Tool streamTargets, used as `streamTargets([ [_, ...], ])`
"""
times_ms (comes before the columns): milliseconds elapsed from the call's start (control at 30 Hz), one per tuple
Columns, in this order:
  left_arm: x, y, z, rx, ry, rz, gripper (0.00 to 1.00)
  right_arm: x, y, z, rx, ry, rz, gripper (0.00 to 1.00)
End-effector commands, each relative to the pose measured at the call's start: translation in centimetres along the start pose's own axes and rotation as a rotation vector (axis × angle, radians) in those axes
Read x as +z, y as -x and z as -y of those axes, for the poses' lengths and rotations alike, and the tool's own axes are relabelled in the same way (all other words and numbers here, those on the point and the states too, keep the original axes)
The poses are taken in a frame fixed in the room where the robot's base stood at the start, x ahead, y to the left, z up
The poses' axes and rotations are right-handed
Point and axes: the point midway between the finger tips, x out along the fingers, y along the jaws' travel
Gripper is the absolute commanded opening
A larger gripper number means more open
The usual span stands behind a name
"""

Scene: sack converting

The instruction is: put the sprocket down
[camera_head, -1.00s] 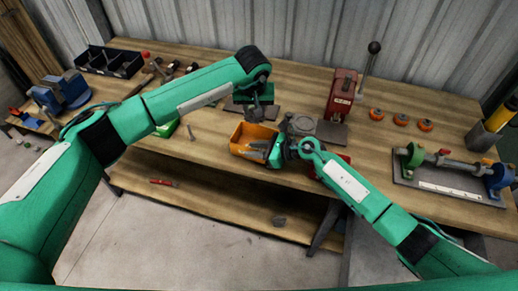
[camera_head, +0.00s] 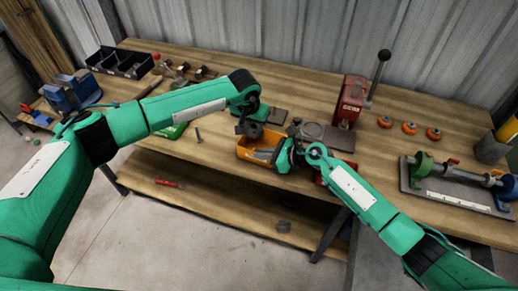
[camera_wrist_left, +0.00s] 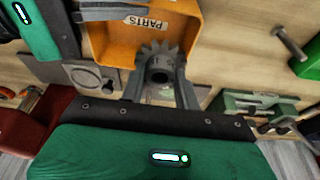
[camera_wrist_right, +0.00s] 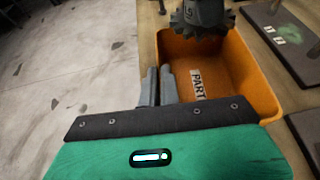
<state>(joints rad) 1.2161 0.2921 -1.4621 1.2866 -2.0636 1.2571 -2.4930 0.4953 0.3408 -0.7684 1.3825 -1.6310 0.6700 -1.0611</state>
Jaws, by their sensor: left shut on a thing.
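My left gripper (camera_head: 250,122) is shut on the dark grey toothed sprocket (camera_wrist_left: 158,70), which lies between its fingertips in the left wrist view. It holds the sprocket above the orange parts bin (camera_head: 244,152). In the right wrist view the sprocket (camera_wrist_right: 202,18) hangs over the bin's far end, apart from its floor. My right gripper (camera_wrist_right: 159,82) is at the near wall of the bin (camera_wrist_right: 262,92), with its fingers close together and the wall seemingly between them. The PARTS label (camera_wrist_right: 197,84) shows beside these fingers.
A red press (camera_head: 347,103) with a lever stands behind the bin. Several orange-red round parts (camera_head: 410,127) lie to its right, and a shaft fixture (camera_head: 455,190) is at the right end. A bolt (camera_head: 198,135) stands left of the bin. Free bench lies around these.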

Motion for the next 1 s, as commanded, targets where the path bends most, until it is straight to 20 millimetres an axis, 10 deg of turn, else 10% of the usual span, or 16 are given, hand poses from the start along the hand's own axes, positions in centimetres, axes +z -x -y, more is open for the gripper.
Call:
streamTargets([
  [600, 2.5, -8.6, -0.1, 0.001, 0.0, 0.001, 0.04, 0.0, 0.0, 0.0, 0.0, 0.0, 0.0, 0.0],
  [967, 2.6, -9.1, -0.1, 0.0, 0.0, -0.001, 0.04, 0.0, 0.0, 0.0, 0.0, 0.0, 0.0, 0.0],
  [1000, 2.6, -9.2, 0.0, 0.0, 0.0, 0.0, 0.33, 0.0, 0.0, 0.0, 0.0, 0.0, 0.0, 0.0],
])
